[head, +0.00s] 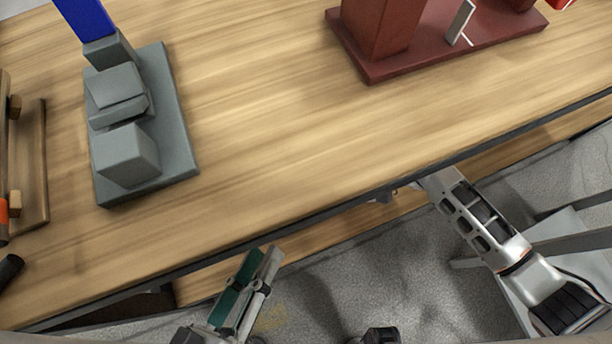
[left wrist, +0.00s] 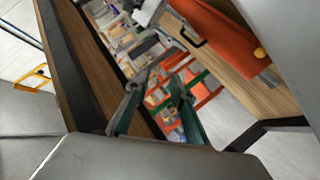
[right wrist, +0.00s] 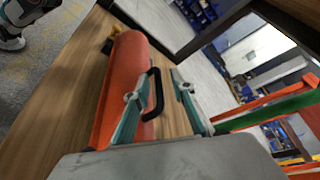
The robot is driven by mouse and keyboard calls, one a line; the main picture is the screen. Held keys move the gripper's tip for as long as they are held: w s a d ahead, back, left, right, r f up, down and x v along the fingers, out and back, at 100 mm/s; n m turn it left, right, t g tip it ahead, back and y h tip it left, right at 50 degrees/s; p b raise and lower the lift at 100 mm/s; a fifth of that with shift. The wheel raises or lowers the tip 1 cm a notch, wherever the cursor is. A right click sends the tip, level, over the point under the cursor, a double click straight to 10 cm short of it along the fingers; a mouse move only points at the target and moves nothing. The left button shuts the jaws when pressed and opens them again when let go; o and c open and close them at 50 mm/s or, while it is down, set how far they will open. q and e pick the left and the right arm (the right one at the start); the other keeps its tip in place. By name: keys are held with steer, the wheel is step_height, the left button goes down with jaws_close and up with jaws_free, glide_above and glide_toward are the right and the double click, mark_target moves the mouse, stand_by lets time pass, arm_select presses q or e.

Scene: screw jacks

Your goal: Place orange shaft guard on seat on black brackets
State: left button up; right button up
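The orange shaft guard (right wrist: 125,75) is a long curved cover with a black handle (right wrist: 157,95), lying on a wooden surface in the right wrist view. What looks like the same guard shows at the top right of the left wrist view (left wrist: 228,40). My right gripper (right wrist: 157,90) is open; the handle appears between its fingers, but I cannot tell contact. In the head view its fingers are hidden at the table edge. My left gripper (head: 252,270) is open and empty in front of the table; its fingers also show in the left wrist view (left wrist: 158,84). I cannot make out the black brackets.
A grey stepped block on a base (head: 180,150), with a blue part on top, stands on the table at left. A dark red fixture (head: 375,72) stands at the back right. A wooden frame (head: 40,150) is at the far left. The table between is clear.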

steer(key=p+v, duration=0.1)
steer(key=v, duration=0.9)
steer(key=shift+d, duration=0.25)
arm_select(q)
steer(key=shift+a+m+p, duration=0.3)
steer(key=shift+a+m, duration=0.25)
steer(key=shift+m, duration=0.65)
arm_select(e)
steer(key=shift+d+r, duration=0.2)
steer(key=shift+d, duration=0.5)
arm_select(q)
steer(key=shift+w, duration=0.1)
